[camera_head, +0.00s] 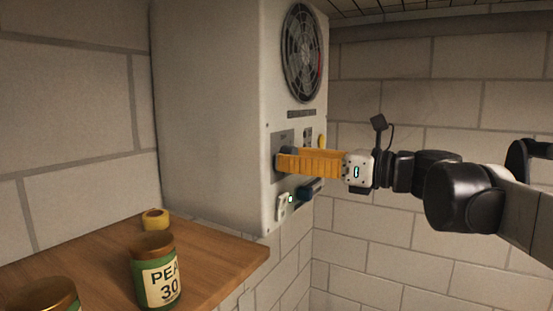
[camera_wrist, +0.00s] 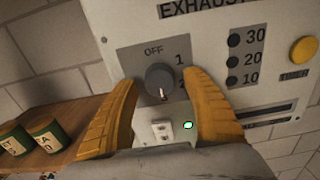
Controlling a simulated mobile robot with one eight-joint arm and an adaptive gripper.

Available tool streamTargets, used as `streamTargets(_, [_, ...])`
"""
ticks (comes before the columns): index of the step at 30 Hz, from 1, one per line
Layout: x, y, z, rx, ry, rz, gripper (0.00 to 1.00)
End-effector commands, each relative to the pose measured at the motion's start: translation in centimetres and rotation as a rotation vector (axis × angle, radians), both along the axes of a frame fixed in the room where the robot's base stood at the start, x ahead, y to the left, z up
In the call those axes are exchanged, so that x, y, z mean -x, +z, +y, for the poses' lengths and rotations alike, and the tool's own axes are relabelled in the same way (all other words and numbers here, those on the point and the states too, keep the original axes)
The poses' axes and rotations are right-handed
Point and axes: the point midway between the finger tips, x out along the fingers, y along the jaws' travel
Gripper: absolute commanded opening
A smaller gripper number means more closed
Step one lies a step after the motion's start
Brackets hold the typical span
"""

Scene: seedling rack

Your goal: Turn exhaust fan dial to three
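The exhaust fan dial (camera_wrist: 159,79) is a dark grey round knob on a grey plate in the wrist view. A pale pointer mark on its lower edge points down. OFF shows above it, 1 at its upper right, and a partly covered 2 at its right; no 3 is visible. My gripper (camera_wrist: 162,78) has its two yellow fingers spread, one on each side of the dial, with gaps between them and the knob. In the head view my gripper (camera_head: 279,162) reaches the white fan box (camera_head: 215,110) from the right, and its fingers partly hide the dial.
Right of the dial are indicators marked 30, 20, 10 and a yellow button (camera_wrist: 303,50). Below it are a white socket (camera_wrist: 162,130) and a green light (camera_wrist: 187,125). A wooden shelf (camera_head: 225,262) with cans, including a PEA 30 can (camera_head: 156,275), stands at lower left.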

Motion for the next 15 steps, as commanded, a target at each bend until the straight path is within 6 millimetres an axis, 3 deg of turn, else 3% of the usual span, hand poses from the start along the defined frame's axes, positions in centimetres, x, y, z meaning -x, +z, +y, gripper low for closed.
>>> streamTargets(8, [0.3, 0.0, -0.6, 0.000, -0.003, 0.000, 0.57])
streamTargets(15, [2.9, 0.0, -4.6, 0.000, -0.006, 0.000, 0.57])
